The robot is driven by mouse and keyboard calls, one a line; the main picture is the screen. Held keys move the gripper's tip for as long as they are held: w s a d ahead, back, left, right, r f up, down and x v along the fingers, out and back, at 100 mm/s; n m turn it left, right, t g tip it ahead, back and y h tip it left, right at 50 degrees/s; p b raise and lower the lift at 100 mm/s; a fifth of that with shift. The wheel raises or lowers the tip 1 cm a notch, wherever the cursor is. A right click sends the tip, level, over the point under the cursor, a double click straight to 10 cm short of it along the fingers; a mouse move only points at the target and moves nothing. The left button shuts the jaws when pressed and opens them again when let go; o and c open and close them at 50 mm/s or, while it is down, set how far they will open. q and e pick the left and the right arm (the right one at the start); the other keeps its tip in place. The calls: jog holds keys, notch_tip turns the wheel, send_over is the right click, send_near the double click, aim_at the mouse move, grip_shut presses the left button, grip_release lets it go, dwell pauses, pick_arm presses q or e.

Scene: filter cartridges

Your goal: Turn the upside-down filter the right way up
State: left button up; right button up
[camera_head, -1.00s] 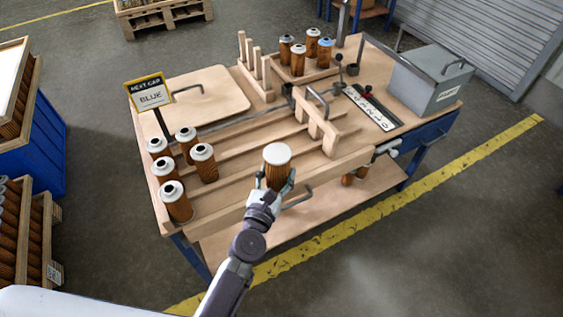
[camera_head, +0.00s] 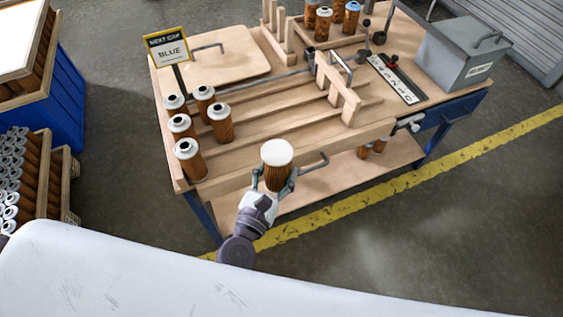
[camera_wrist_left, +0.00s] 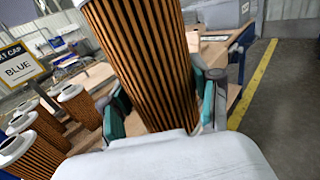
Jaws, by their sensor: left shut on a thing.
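My left gripper (camera_head: 275,181) is shut around the sides of an orange pleated filter (camera_head: 278,172), held roughly upright by the bench's front edge. Its top end is a plain white disc with no hole showing. In the left wrist view the filter (camera_wrist_left: 150,62) stands tilted between the teal finger pads, its lower end hidden behind the white gripper body. Several other filters (camera_head: 220,124) stand at the left of the wooden bench (camera_head: 290,118), each with a white cap and dark centre hole on top. My right gripper is not in view.
A sign reading BLUE (camera_head: 168,48) stands at the bench's back left. Slanted rails, a wooden gate (camera_head: 338,90), a grey box (camera_head: 462,52) and capped filters (camera_head: 323,24) occupy the bench. A handle (camera_head: 314,165) sticks out just right of the held filter.

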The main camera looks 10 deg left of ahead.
pick_arm(q)
jog(key=shift+r+m+p, duration=0.2)
jog(key=shift+m+p, duration=0.2)
jog(key=shift+m, duration=0.3)
jog(key=m+p, duration=0.1)
jog(key=m, duration=0.3)
jog(key=shift+r+p, duration=0.1)
jog(key=shift+p, duration=0.3)
jog(key=shift+m, duration=0.6)
jog(key=shift+f, duration=0.25)
jog(key=m+p, duration=0.2)
jog(key=m, duration=0.1)
jog(key=m+p, duration=0.1)
jog(key=m, duration=0.1)
jog(key=shift+r, duration=0.3)
jog(key=shift+f+m, duration=0.1)
jog(key=shift+m, duration=0.7)
jog(key=shift+f+m, duration=0.1)
jog(key=shift+m, duration=0.2)
jog(key=shift+f, duration=0.1)
